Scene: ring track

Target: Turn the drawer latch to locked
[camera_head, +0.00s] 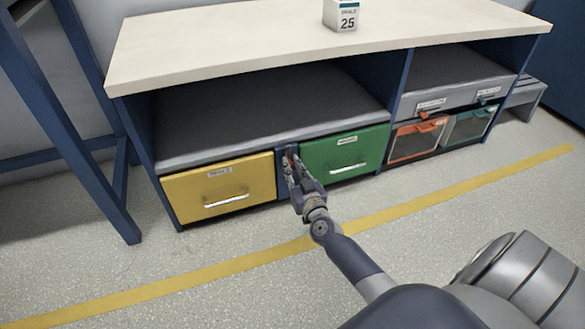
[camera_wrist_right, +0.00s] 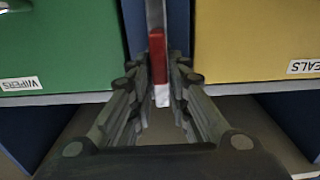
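The drawer latch (camera_wrist_right: 157,56) is a narrow red handle with a white end, on the blue post between the yellow drawer (camera_head: 186,199) and the green drawer (camera_head: 318,156). In the head view it is small and partly hidden by my right gripper (camera_head: 292,168). In the right wrist view, which is upside down, the latch lies between the two fingers of my right gripper (camera_wrist_right: 163,78). The fingers stand apart on either side of it, with a narrow gap; contact is not clear. Both drawers look shut. My left gripper is not in view.
A pale worktop (camera_head: 240,35) overhangs the drawers, with a white box marked 25 (camera_head: 341,15) on it. Orange-framed and green-framed clear bins (camera_head: 415,141) sit at the right. A yellow floor line (camera_head: 220,266) crosses the open floor.

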